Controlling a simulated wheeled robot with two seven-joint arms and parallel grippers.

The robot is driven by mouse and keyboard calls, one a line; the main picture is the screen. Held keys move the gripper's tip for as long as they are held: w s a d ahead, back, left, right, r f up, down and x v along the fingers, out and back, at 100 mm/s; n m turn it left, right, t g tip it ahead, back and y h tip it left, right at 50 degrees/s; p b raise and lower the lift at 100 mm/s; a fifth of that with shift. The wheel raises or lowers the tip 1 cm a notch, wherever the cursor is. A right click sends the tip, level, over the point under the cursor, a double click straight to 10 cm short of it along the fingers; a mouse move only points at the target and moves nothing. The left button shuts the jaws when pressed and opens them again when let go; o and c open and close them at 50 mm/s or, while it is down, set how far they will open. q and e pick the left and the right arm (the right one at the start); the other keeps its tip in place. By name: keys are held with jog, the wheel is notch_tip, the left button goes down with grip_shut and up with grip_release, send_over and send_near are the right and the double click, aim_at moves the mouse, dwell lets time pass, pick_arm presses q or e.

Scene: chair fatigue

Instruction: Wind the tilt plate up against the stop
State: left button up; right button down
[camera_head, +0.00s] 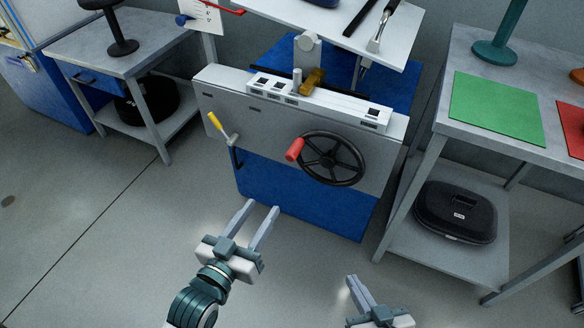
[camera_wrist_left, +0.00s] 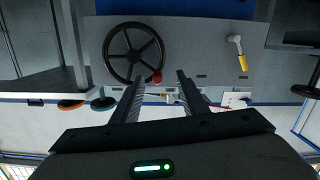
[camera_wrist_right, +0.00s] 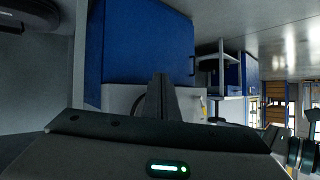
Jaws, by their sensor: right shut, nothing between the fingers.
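A grey bench front (camera_head: 265,122) carries a black spoked handwheel (camera_head: 332,158) with a red knob (camera_head: 294,149) at its left rim. A crank with a yellow handle (camera_head: 215,121) sits further left. Above them are a white slotted rail (camera_head: 325,104) and a brass-coloured piece (camera_head: 313,80). I cannot tell which part is the tilt plate or the stop. My left gripper (camera_head: 263,205) is open and empty, below and apart from the wheel; its view shows the wheel (camera_wrist_left: 134,53) and red knob (camera_wrist_left: 157,77) beyond the fingers. My right gripper (camera_head: 352,280) is shut and empty, lower right.
A side table stands at the left with a dark stand (camera_head: 122,47). A right-hand table (camera_head: 462,60) carries a green mat (camera_head: 496,107), with a black case (camera_head: 455,211) on its lower shelf. A white shelf (camera_head: 335,18) with tools overhangs the bench. Open floor lies in front.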

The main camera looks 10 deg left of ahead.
aim_at(289, 159)
pick_arm(q)
jog(key=shift+t+h, duration=0.3)
jog(key=shift+t, duration=0.3)
jog(key=r, duration=0.2)
jog(key=s+r, duration=0.1)
jog(key=r, duration=0.1)
jog(key=shift+b, duration=0.3)
pick_arm(e)
jog(key=r, duration=0.3)
jog(key=shift+s+a+t, duration=0.15)
jog(key=shift+s+t, duration=0.05)
jog(key=shift+t, duration=0.1)
pick_arm(q)
jog(key=shift+w+d, duration=0.1)
pick_arm(e)
jog(key=shift+f, duration=0.1)
pick_arm(q)
jog(key=b+x, duration=0.1)
jog(key=x, duration=1.4)
jog(key=shift+w+d+f+b, duration=0.1)
jog(key=shift+w+f+b, duration=0.05)
jog(key=shift+w+b, duration=0.15)
jog(key=shift+x, duration=0.8)
pick_arm(e)
notch_tip(289, 159, up, 6)
jog(key=w+a+t+y, duration=0.1)
jog(key=t, duration=0.2)
jog(key=shift+w+a+f+t, duration=0.2)
jog(key=shift+w+a+t, duration=0.05)
jog(key=shift+a+t, duration=0.1)
